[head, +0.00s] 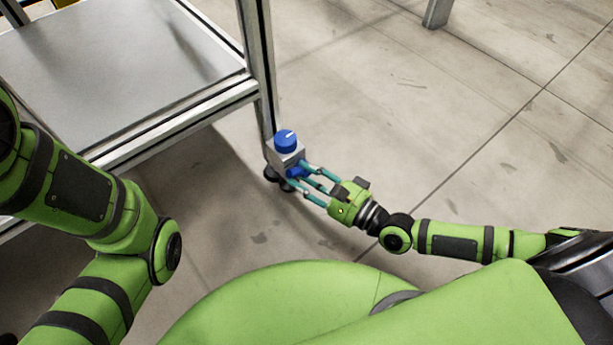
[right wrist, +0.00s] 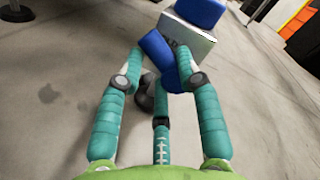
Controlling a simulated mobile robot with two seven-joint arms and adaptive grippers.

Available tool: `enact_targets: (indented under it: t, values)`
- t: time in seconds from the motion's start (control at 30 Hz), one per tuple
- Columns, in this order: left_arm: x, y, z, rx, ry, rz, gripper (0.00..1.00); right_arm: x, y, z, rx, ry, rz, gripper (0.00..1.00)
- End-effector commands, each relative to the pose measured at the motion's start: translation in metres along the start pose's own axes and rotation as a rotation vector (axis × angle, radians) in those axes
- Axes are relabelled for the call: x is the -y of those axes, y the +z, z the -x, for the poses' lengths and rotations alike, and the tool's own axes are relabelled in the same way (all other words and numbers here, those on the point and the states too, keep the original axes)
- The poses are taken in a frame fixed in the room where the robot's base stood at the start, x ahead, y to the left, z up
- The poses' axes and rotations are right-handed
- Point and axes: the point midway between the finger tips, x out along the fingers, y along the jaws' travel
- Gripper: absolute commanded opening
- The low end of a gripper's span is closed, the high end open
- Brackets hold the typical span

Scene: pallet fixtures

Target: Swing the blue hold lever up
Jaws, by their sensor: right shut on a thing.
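The blue hold lever (right wrist: 157,50) is on the side of a small grey box, low on the metal frame's corner post. In the head view only a bit of its blue (head: 294,172) shows beside the teal fingers. My right gripper (head: 303,178) is shut on the lever, with its fingers around it. In the right wrist view, the right gripper (right wrist: 157,62) has fingers on both sides of the blue lever, which looks tilted. A round blue knob (head: 286,140) with a white mark sits on top of the grey box (head: 283,160). My left gripper is out of view.
The metal frame (head: 258,60) carries a grey shelf plate (head: 110,70) to the left of the box. Its rail runs close beside the box. The concrete floor (head: 430,120) to the right is clear. Another metal post foot (head: 437,12) stands at the top.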

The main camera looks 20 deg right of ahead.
Motion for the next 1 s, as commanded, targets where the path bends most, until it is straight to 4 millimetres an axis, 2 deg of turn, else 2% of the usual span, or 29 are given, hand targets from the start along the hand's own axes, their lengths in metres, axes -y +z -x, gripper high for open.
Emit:
enact_targets:
  t: [0.03, 1.0]
  values:
    - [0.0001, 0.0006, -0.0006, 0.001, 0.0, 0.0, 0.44, 0.0067, 0.0071, -0.0031, 0.017, -0.019, 0.002, 0.02]
    - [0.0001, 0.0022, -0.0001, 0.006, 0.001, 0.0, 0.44, 0.0099, 0.0077, -0.0043, 0.025, -0.032, -0.029, 0.02]
